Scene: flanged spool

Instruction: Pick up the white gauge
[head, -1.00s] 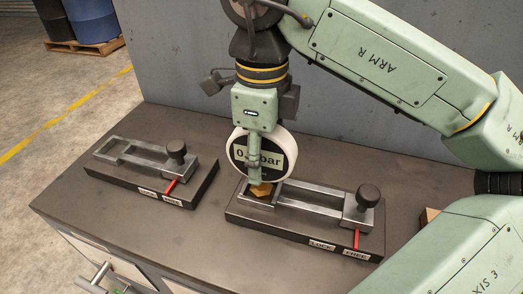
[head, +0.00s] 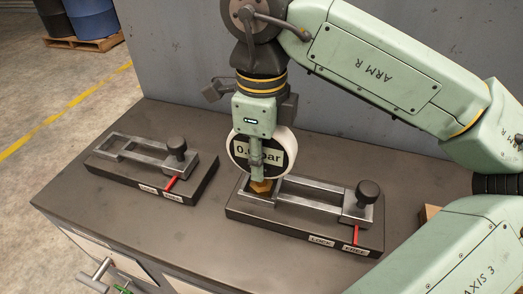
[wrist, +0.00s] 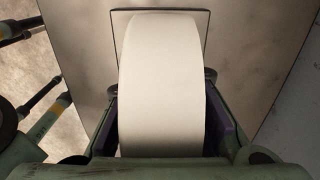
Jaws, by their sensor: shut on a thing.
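The white gauge (head: 284,154) is round, with a dark face and a pale display that reads in bar, partly covered by a finger. Its brass fitting (head: 261,187) points down at the left end of the right-hand clamp fixture (head: 310,203). I cannot tell whether the fitting still touches the fixture. My gripper (head: 257,160) points down and is shut on the gauge, one finger in front of its face. In the wrist view, the gauge's white rim (wrist: 160,80) fills the space between the fingers.
A second, empty clamp fixture (head: 150,170) lies to the left on the dark bench top (head: 120,215). Both fixtures have a black knob, a red lever and LOCK and FREE labels. A grey wall (head: 180,60) stands behind. A small brown block (head: 428,215) is at the right.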

